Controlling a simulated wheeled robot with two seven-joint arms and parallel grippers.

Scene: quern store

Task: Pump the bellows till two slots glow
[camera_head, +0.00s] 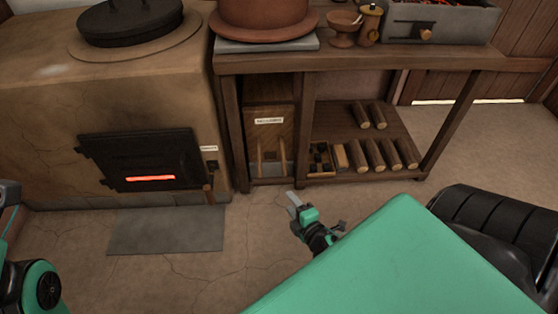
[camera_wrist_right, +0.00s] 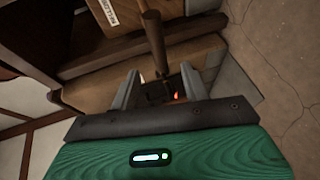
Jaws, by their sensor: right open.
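The dark stove door (camera_head: 145,160) on the clay stove shows one orange glowing slot (camera_head: 150,178). A labelled wooden box (camera_head: 270,110), which may be the bellows, stands under the bench; upright light wooden bars show at its lower front. A short wooden handle (camera_head: 208,192) hangs at the stove's right edge below a small label. My right gripper (camera_head: 292,200) is open on the floor side of the box, apart from it. In the right wrist view a wooden handle (camera_wrist_right: 153,42) shows beyond the open fingers, with a small red glow near the fingertips. My left gripper is out of view.
The wooden bench (camera_head: 360,60) carries a brown domed vessel (camera_head: 264,14) and a grey coal tray (camera_head: 445,22). Its lower shelf holds several cut logs (camera_head: 375,153). A grey plate (camera_head: 165,230) lies before the stove. Floor right of the bench is clear.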

